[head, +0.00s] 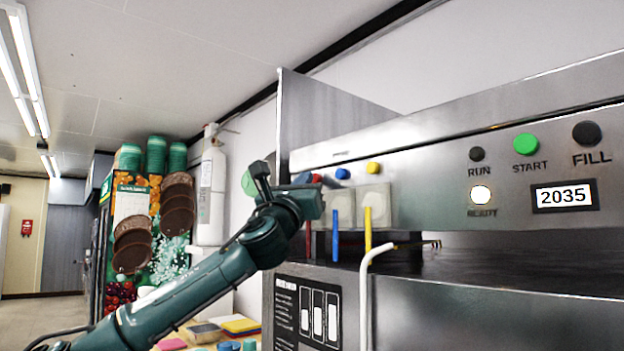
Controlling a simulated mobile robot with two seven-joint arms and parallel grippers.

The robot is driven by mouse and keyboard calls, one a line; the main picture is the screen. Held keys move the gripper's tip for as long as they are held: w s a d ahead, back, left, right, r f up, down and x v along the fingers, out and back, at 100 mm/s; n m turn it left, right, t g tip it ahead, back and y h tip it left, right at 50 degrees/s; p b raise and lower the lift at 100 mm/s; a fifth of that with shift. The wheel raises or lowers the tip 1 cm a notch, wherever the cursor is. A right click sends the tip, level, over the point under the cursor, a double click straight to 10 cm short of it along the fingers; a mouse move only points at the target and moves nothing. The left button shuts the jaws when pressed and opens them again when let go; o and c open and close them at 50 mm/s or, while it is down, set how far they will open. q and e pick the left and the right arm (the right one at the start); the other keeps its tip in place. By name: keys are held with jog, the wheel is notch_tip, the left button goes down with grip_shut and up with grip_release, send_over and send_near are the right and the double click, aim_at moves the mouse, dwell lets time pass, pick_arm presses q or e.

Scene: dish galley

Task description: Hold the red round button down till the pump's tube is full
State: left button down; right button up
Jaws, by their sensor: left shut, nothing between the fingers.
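The red round button (317,178) shows as a small patch at the left end of the steel panel, mostly hidden by my left gripper. My left gripper (306,181) is shut and empty, with its tip at the button. I cannot tell whether it touches the button or how far the button is pressed. A thin red tube (308,240) hangs below my gripper. The pump part behind the gripper is hidden, so its fill level cannot be seen. My right gripper is not in view.
Blue (342,173) and yellow (373,168) buttons sit right of the red one, above a blue tube (335,234) and a yellow tube (367,229). Farther right are a green START button (526,144), a lit READY lamp (480,195) and a display (564,196) reading 2035.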

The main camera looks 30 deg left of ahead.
pick_arm(q)
jog(key=shift+s+a+f, duration=0.1)
jog(key=shift+s+a, duration=0.2)
jog(key=shift+s, duration=0.35)
jog(key=shift+s, duration=0.1)
jog(key=s, duration=0.1)
jog(key=s+a, duration=0.1)
jog(key=s, duration=0.2)
jog(key=shift+s+a, duration=0.25)
jog(key=shift+a, duration=0.15)
